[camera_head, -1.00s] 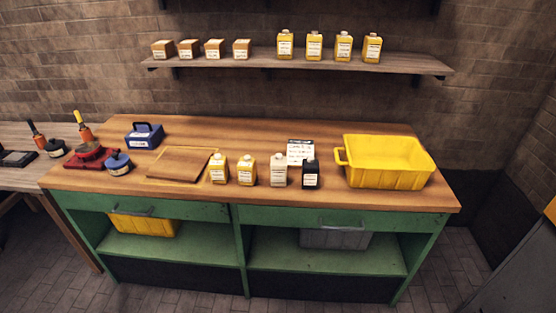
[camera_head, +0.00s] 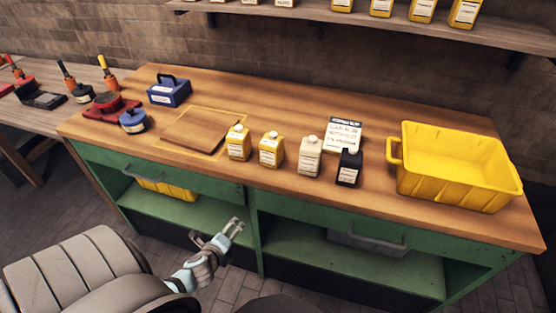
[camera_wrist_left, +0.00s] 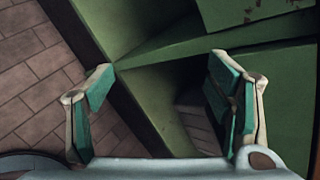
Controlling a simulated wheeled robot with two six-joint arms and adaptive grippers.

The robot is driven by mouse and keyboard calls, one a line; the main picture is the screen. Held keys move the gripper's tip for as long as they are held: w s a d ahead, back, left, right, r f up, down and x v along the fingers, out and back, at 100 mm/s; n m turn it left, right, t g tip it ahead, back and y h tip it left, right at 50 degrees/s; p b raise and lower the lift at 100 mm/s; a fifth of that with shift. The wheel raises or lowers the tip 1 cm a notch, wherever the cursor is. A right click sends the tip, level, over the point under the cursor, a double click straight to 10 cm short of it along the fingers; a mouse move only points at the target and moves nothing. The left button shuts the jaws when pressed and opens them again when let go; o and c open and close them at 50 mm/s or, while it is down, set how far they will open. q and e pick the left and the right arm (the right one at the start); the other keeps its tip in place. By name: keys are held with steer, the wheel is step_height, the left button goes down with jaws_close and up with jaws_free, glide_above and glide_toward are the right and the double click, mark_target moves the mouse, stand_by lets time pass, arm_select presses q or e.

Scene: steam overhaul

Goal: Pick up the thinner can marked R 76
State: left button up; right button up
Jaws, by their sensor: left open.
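Several small cans stand upright in a row on the wooden bench top: a yellow can (camera_head: 238,143), a second yellow can (camera_head: 271,150), a cream can (camera_head: 309,157) and a black can (camera_head: 348,168). Their labels are too small to read, so I cannot tell which is marked R 76. My left gripper (camera_head: 219,233) is open and empty, in front of the bench and below its top. In the left wrist view, the open gripper (camera_wrist_left: 166,82) faces the green bench frame, with no can between its fingers. My right gripper is not in view.
A yellow tub (camera_head: 450,192) stands at the right of the bench, and a printed card (camera_head: 343,134) behind the cans. A wooden board (camera_head: 200,131), a blue box (camera_head: 169,92) and a round blue-topped tool (camera_head: 133,121) are left. More yellow cans (camera_head: 421,10) stand on the shelf.

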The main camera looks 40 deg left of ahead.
arm_select(q)
steer(key=w+r+m+t+b, duration=0.2)
steer(key=w+r+m+t, duration=0.2)
steer(key=w+r+m, duration=0.4)
steer(key=m+t, duration=0.4)
steer(key=m, duration=0.2)
glide_toward(272, 139)
steer(key=x, duration=0.9)
steer(key=shift+w+a+f, duration=0.15)
steer(key=shift+w+f, duration=0.05)
steer(key=shift+w, duration=0.1)
steer(key=shift+w+a+f, duration=0.1)
steer(key=shift+w+f, duration=0.05)
steer(key=shift+w, duration=0.25)
steer(key=shift+s, duration=0.1)
steer(key=c, duration=1.5)
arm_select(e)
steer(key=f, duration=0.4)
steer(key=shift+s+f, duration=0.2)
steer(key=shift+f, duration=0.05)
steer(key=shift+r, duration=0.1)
